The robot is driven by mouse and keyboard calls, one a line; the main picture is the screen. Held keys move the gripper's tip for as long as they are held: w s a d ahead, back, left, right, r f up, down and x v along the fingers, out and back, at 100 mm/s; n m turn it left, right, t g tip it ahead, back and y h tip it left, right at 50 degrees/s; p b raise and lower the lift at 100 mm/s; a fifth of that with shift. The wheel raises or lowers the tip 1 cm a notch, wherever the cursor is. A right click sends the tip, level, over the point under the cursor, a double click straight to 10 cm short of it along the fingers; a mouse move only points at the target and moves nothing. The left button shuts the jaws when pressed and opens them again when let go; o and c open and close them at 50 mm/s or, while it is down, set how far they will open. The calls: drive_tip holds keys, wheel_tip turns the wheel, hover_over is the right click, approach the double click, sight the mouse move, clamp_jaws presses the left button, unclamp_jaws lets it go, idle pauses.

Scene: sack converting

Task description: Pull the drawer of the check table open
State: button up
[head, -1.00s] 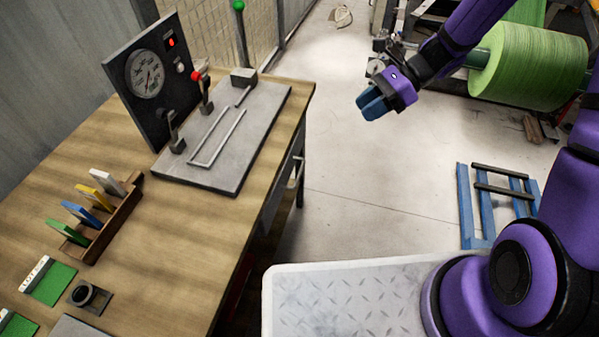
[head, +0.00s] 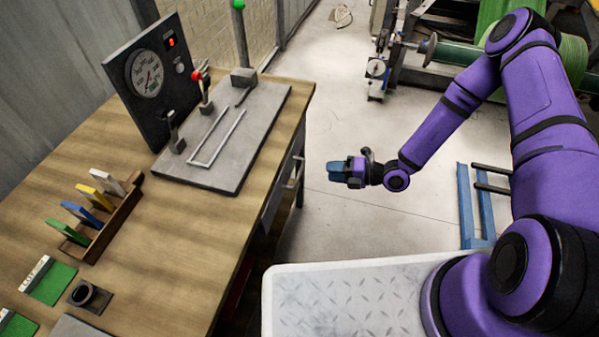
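The check table (head: 180,230) has a wooden top and fills the left half of the head view. Its drawer front (head: 276,190) shows as a narrow grey face under the top's right edge, seen at a steep angle. A bar handle (head: 296,172) stands out from it. The drawer looks shut. My gripper (head: 336,171) has blue fingers and is to the right of the handle, apart from it, pointing left toward the table. Nothing shows in it. The fingers overlap from this angle, so their opening cannot be made out.
A grey plate with levers (head: 215,175) and a black gauge panel (head: 150,75) stand on the table. A rack of coloured cards (head: 115,222) is nearer. Open floor (head: 340,110) lies right of the table. A blue pallet frame (head: 468,205) and a green roll machine are farther right.

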sight(299, 172)
drive_tip(key=shift+m+t, duration=0.3)
drive_tip(key=shift+m, duration=0.4)
drive_tip(key=x, duration=0.3)
drive_tip(key=f+x, duration=0.1)
drive_tip(key=x, duration=0.7)
drive_tip(key=shift+s+a+f, duration=0.1)
drive_tip(key=shift+s+f, duration=0.15)
drive_tip(key=shift+f, duration=0.1)
clamp_jaws()
